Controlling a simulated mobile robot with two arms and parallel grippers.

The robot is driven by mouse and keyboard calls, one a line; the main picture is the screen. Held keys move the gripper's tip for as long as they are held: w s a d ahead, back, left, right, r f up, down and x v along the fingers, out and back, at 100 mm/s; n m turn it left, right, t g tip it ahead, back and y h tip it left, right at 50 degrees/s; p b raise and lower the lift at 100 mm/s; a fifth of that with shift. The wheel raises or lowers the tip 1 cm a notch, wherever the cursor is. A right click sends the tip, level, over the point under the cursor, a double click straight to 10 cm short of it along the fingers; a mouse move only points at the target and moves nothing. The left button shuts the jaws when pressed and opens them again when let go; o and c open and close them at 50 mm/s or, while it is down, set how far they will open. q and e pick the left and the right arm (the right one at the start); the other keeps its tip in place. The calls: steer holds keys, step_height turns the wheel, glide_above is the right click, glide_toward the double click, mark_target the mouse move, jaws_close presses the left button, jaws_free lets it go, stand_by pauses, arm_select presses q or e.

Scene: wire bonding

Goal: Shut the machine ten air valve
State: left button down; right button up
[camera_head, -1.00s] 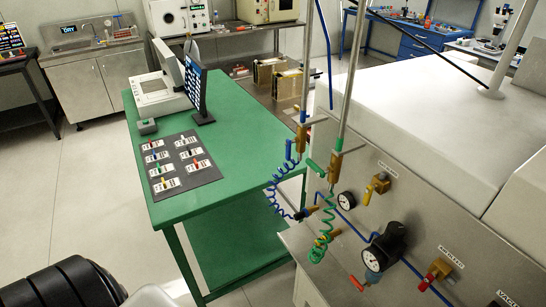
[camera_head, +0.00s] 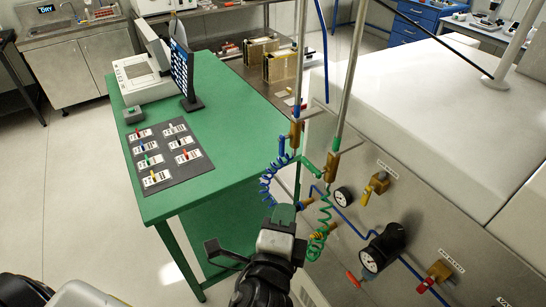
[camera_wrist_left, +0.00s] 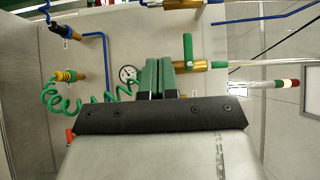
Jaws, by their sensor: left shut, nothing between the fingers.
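My left gripper (camera_head: 285,213), with green fingers, is shut and empty in front of the steel panel, below the blue coil hose and left of the green coil hose. A brass valve with a green lever (camera_head: 331,163) stands above the green coil. In the left wrist view my fingers (camera_wrist_left: 157,68) are pressed together beside the green lever (camera_wrist_left: 188,48); I cannot tell if they touch it. A brass valve with a blue lever (camera_head: 295,134) is to its left. Yellow-handled (camera_head: 376,187) and red-handled (camera_head: 437,273) valves sit on the panel. Their labels are too small to read.
A small gauge (camera_head: 342,197) and a black regulator (camera_head: 383,248) sit on the panel. Coil hoses, blue (camera_head: 267,186) and green (camera_head: 318,238), hang near my gripper. A green table (camera_head: 215,115) with a tag board (camera_head: 165,157) stands at left.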

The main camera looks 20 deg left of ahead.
arm_select(q)
steer(key=shift+a+r, duration=0.1)
steer(key=shift+r, duration=0.15)
steer(key=p, duration=0.4)
glide_toward(282, 146)
steer(key=w+d+f, duration=0.2)
steer(key=w+d, duration=0.1)
steer(key=w, duration=0.2)
steer(key=w+a+p, duration=0.1)
steer(key=w+a, duration=0.1)
steer(key=a, duration=0.1)
steer(key=shift+w+f+p, duration=0.15)
steer(key=shift+f+p, duration=0.1)
steer(key=shift+p, duration=0.15)
